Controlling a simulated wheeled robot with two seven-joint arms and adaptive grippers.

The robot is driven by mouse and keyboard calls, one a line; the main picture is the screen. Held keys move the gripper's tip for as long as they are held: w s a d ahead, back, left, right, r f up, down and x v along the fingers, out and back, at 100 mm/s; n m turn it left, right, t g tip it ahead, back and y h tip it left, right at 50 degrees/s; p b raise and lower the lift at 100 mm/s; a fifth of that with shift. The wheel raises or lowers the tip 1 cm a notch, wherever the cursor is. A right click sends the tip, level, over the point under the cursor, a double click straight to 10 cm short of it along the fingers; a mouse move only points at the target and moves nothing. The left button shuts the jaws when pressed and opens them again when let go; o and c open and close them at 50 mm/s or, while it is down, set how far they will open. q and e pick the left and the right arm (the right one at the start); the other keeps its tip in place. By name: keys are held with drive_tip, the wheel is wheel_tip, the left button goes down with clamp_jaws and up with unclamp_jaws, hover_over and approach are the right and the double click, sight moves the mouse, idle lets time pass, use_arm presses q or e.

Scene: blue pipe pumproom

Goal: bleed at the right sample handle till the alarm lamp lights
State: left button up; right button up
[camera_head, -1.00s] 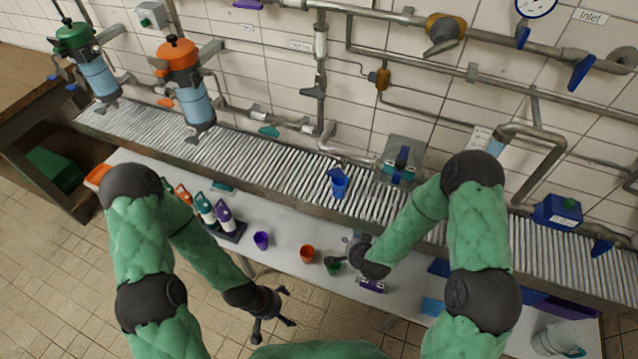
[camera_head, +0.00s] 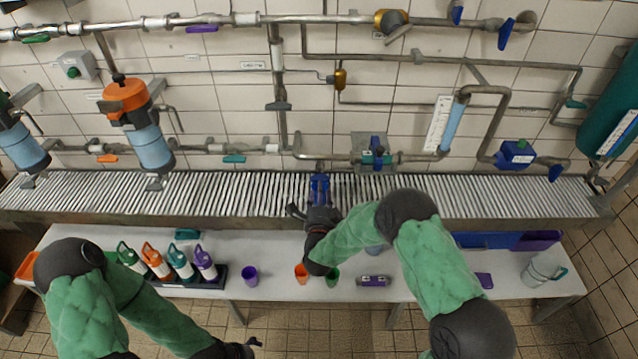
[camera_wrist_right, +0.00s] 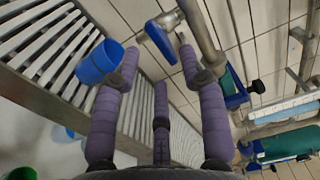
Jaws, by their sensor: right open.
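A blue lever (camera_wrist_right: 160,42) on a pipe outlet, which may be the right sample handle, lies just beyond my right fingertips in the wrist view. A blue cup (camera_wrist_right: 98,62) is beside the left finger there. In the head view, a blue item (camera_head: 320,187) stands out at the outlet over the grating. My right gripper (camera_head: 314,213) is just in front of it; its purple fingers (camera_wrist_right: 158,68) are spread and empty. My left gripper (camera_head: 238,350) is low at the bottom edge, partly cut off. I cannot tell which lamp is the alarm lamp.
A grey box with a green button or lamp (camera_head: 73,70) is on the wall; a blue box (camera_head: 516,155) is at right. Bottles (camera_head: 158,262), a purple cup (camera_head: 250,276) and an orange cup (camera_head: 301,273) stand on the white bench (camera_head: 420,265). Pipes run behind the grating (camera_head: 240,195).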

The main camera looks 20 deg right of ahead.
sight(320, 177)
drive_tip(key=b+x, duration=0.1)
drive_tip(key=x, duration=0.5)
drive_tip(key=shift+f, duration=0.1)
clamp_jaws()
